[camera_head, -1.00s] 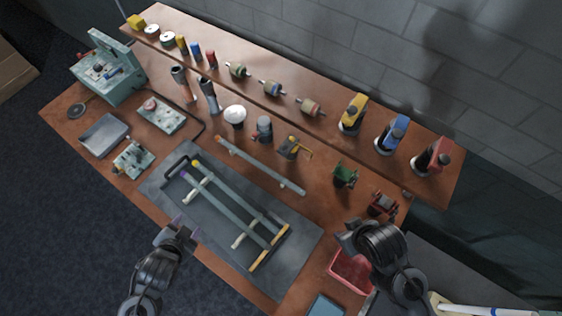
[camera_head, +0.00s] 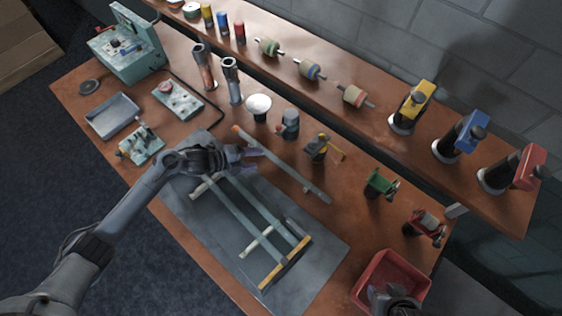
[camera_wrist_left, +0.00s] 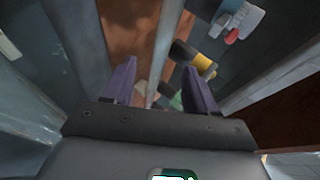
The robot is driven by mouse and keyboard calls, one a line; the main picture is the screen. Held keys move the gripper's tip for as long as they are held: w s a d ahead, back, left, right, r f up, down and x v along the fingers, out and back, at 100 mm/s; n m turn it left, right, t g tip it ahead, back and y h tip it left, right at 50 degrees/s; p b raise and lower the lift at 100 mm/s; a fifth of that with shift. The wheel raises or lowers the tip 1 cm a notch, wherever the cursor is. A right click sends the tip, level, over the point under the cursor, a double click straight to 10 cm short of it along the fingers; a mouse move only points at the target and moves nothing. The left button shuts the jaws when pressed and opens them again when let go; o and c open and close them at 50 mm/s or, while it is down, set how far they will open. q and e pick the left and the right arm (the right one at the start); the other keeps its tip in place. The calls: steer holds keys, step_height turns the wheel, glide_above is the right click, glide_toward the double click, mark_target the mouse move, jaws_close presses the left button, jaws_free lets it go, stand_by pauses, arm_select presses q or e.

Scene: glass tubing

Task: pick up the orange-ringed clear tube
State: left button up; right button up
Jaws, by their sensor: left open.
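The orange-ringed clear tube (camera_head: 285,171) lies slantwise on the brown bench, behind the dark grey mat. Its orange end is at the upper left. My left gripper (camera_head: 254,157) is open, with purple fingers close to the tube's orange end in the head view. Contact cannot be told. In the left wrist view the two fingers (camera_wrist_left: 158,85) are apart. A thin pale strip passes between them, perhaps the tube. A dark part of my right arm shows at the bottom over the red bin; its fingers cannot be made out.
The grey mat (camera_head: 195,243) holds two long tubes on a frame with a yellow bar (camera_head: 285,263). A white-topped post (camera_head: 258,106) and a yellow-and-black clamp (camera_head: 319,147) stand behind the tube. The red bin (camera_head: 366,285) is at lower right.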

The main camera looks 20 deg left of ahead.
mark_target(271, 159)
arm_select(q)
steer(key=shift+x, duration=3.15)
steer(key=shift+s+d+r, duration=0.1)
steer(key=shift+d+r, duration=0.05)
jaws_close()
